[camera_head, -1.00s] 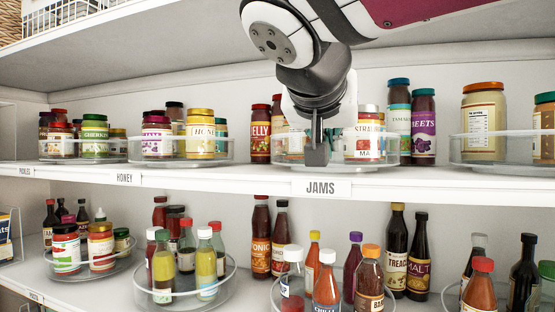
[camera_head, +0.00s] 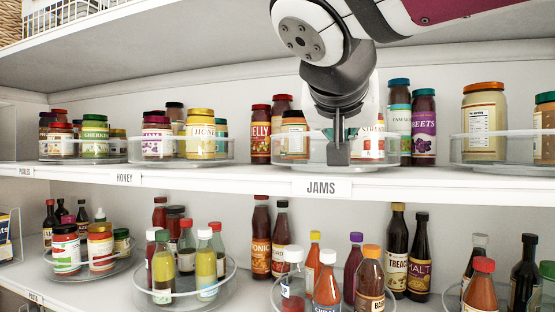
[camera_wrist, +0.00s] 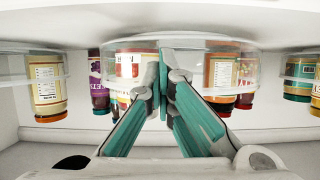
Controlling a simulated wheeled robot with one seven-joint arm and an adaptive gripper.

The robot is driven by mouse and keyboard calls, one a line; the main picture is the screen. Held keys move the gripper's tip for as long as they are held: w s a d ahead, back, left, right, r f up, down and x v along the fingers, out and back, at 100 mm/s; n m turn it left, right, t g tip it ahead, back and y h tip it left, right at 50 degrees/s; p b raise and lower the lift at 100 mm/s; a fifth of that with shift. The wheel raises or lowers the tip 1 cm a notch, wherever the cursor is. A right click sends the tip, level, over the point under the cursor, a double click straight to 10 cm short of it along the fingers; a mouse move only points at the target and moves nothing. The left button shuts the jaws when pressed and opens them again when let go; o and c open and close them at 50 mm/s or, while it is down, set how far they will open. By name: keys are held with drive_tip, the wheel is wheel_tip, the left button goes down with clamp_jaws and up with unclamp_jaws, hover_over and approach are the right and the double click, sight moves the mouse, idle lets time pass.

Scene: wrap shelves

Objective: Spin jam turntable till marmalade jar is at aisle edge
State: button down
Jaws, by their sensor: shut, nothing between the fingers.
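The clear round jam turntable (camera_head: 312,157) stands on the upper shelf above the JAMS label (camera_head: 322,188). My gripper (camera_head: 338,160) points down at its front rim, fingers shut together and empty; whether they touch the rim is unclear. In the wrist view, which is upside down, the green-padded fingers (camera_wrist: 163,62) meet at the turntable (camera_wrist: 200,42). A jar with orange contents and a dark lid (camera_head: 294,138) is left of my gripper. A jar with a white and red label (camera_head: 371,145) is right of it, partly hidden. I cannot read which jar is marmalade.
The honey turntable (camera_head: 180,158) is to the left, another clear turntable (camera_head: 500,152) to the right. Bottles fill the lower shelf. The shelf front edge is a narrow clear strip.

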sight(374, 151)
drive_tip(key=shift+w+d, duration=0.1)
drive_tip(key=shift+d, duration=0.05)
drive_tip(key=shift+d, duration=1.15)
drive_tip(key=shift+d, duration=1.1)
drive_tip(key=shift+s, duration=0.2)
drive_tip(key=shift+s+d, duration=0.2)
drive_tip(key=shift+s, duration=0.65)
drive_tip(key=shift+s+d, duration=0.15)
drive_tip(key=shift+s, duration=0.65)
